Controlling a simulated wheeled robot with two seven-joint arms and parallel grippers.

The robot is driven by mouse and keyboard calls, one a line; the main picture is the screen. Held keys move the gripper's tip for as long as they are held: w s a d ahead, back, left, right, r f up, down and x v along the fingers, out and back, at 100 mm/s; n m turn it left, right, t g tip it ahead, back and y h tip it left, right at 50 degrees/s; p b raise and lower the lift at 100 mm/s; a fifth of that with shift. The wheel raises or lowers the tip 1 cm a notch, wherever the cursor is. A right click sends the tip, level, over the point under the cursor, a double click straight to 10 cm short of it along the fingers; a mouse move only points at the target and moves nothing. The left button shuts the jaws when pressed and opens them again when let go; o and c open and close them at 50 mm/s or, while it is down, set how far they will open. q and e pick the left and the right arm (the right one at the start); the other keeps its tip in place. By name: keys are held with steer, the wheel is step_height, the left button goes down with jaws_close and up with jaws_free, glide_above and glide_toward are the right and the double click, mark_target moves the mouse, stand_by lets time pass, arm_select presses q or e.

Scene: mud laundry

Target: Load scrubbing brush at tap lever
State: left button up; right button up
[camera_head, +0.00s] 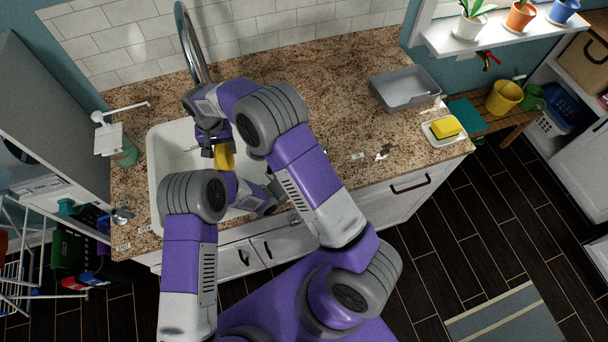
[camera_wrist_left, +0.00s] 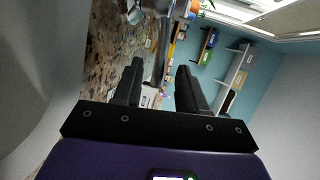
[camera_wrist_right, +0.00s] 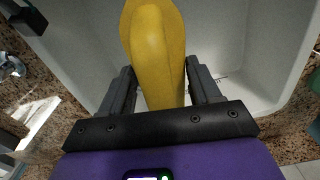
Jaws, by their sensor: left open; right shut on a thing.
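My right gripper (camera_head: 212,143) is over the white sink (camera_head: 160,175), shut on a yellow rounded thing (camera_head: 225,158) that I take for the scrubbing brush. In the right wrist view the yellow brush (camera_wrist_right: 158,50) stands between the fingers (camera_wrist_right: 160,90); no bristles show. The tall chrome tap (camera_head: 188,40) rises behind the sink, its base partly hidden by my right arm. A small metal piece (camera_wrist_right: 12,66) at the left of the right wrist view may be the tap lever; I cannot tell. My left gripper (camera_wrist_left: 160,75) is open and empty near the sink's right front.
A grey tub (camera_head: 403,92) and a yellow sponge (camera_head: 446,126) on a white dish stand on the counter's right. A green bottle (camera_head: 126,155) stands left of the sink. Flower pots (camera_head: 520,16) line the sill. The granite counter (camera_head: 330,85) between tap and tub is clear.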

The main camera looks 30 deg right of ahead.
arm_select(q)
steer(key=v, duration=0.6)
steer(key=shift+a+r, duration=0.1)
steer(key=shift+a, duration=0.25)
